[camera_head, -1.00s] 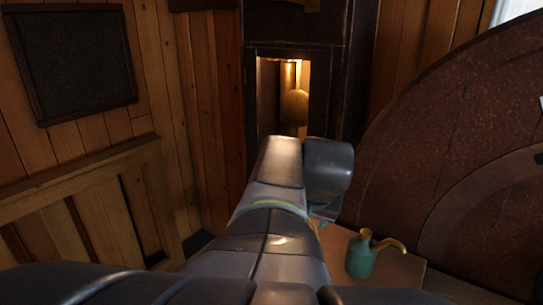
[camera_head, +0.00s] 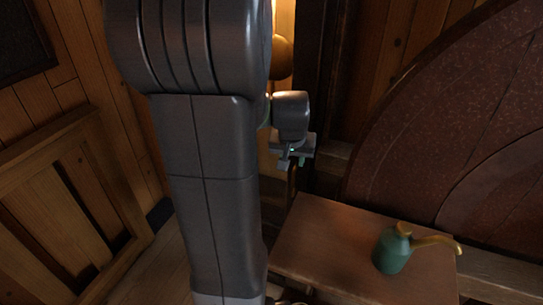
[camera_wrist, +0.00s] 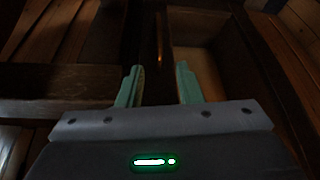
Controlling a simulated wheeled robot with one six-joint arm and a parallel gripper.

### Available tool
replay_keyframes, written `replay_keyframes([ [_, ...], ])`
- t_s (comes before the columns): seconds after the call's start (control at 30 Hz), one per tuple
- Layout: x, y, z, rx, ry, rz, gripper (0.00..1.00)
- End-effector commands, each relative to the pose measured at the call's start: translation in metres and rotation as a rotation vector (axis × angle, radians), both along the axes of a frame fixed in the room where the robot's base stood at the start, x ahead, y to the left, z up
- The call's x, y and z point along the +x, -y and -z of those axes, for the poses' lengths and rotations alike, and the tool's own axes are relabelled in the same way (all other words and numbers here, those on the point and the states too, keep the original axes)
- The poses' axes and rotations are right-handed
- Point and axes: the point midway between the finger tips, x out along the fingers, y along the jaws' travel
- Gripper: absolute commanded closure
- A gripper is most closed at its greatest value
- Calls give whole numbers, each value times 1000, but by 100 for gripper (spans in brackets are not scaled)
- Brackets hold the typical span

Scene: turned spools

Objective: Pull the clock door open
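The clock is a tall dark wooden case (camera_head: 311,50), mostly hidden behind my arm in the head view. A lit strip of its inside shows, with a round golden pendulum bob (camera_head: 281,58). I cannot make out the door clearly or tell how far it stands open. My gripper (camera_head: 292,164) is in front of the lower case. In the wrist view its green fingers (camera_wrist: 160,82) are apart with nothing gripped between them. A thin, faintly shining upright strip (camera_wrist: 159,42) shows beyond the fingertips; whether it is a handle or an edge is unclear.
A low wooden table (camera_head: 325,255) stands at the lower right, bearing a green oil can (camera_head: 393,252) with a brass spout. A large reddish-brown wheel (camera_head: 440,130) fills the right side. Wooden panelling (camera_head: 60,195) lines the left. A bare floor patch shows left of my arm.

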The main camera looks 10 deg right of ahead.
Motion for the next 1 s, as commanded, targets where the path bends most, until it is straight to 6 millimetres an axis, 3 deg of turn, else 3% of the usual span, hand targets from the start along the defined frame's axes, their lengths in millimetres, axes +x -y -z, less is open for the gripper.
replay_keyframes([
  [0.17, 4, 4, 11, 0, -5, 2, 67],
  [0.8, 37, 19, 102, 0, -6, 1, 67],
  [1.0, 44, 23, 121, 0, -2, 3, 67],
])
